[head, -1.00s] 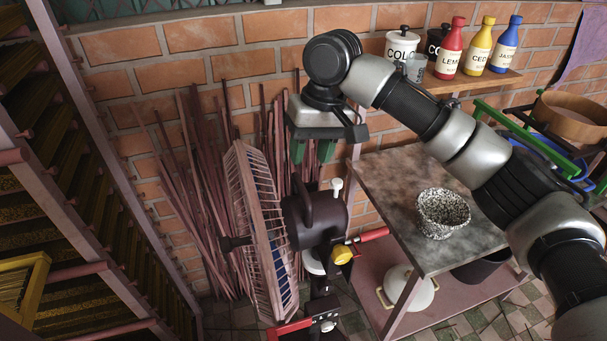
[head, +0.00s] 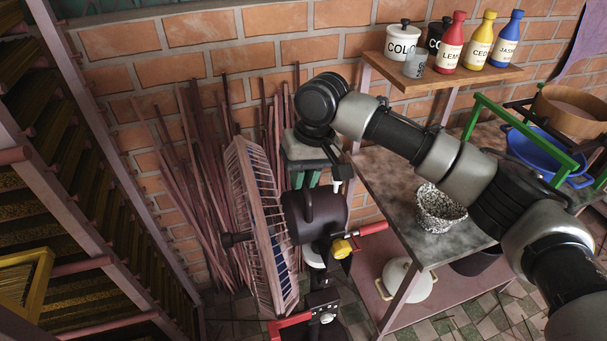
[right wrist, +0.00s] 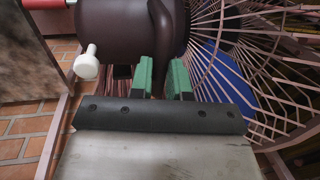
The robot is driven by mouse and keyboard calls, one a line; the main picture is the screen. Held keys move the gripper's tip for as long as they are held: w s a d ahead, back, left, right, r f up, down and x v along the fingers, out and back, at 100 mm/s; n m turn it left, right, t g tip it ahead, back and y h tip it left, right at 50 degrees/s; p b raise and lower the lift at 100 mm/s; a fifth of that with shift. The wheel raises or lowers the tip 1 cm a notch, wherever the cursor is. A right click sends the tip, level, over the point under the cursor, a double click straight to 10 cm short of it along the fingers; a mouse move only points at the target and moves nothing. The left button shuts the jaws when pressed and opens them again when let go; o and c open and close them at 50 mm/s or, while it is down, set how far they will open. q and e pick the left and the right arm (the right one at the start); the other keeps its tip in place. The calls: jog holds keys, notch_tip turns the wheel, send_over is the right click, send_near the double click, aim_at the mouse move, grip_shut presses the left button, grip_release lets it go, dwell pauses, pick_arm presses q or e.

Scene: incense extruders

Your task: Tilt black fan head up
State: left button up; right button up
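The black fan stands in the head view. Its dark motor housing (head: 322,216) has a loop handle (head: 307,206) on top, and its pinkish wire cage (head: 255,225) faces left. My right gripper (head: 306,181) has green fingers and is right above the handle, pointing down. In the right wrist view the green fingers (right wrist: 162,80) are apart, with the dark handle (right wrist: 160,35) showing between and beyond them. I cannot tell whether they touch it. A white knob (right wrist: 87,62) sticks out of the housing. My left gripper is not in view.
A grey-topped table (head: 390,190) with a speckled bowl (head: 438,208) stands right of the fan. A shelf (head: 415,84) with bottles and jars is above it. Thin sticks (head: 190,190) lean on the brick wall behind. A slatted rack (head: 90,200) stands at left.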

aim_at(320, 194)
grip_shut()
jog(key=shift+r, duration=0.1)
jog(key=d+y+p, duration=0.1)
jog(key=p, duration=0.3)
jog(key=w+d+r+y+p, duration=0.1)
jog(key=p, duration=0.1)
jog(key=shift+d+g+y, duration=0.3)
jog(key=shift+d+g, duration=0.05)
jog(key=shift+g, duration=0.05)
jog(key=shift+d+f+y, duration=0.1)
jog(key=shift+d+y, duration=0.15)
jog(key=shift+y, duration=0.05)
jog(key=shift+w, duration=0.1)
jog(key=o, duration=0.6)
grip_release()
jog(key=shift+f, duration=0.1)
jog(key=shift+o, duration=0.2)
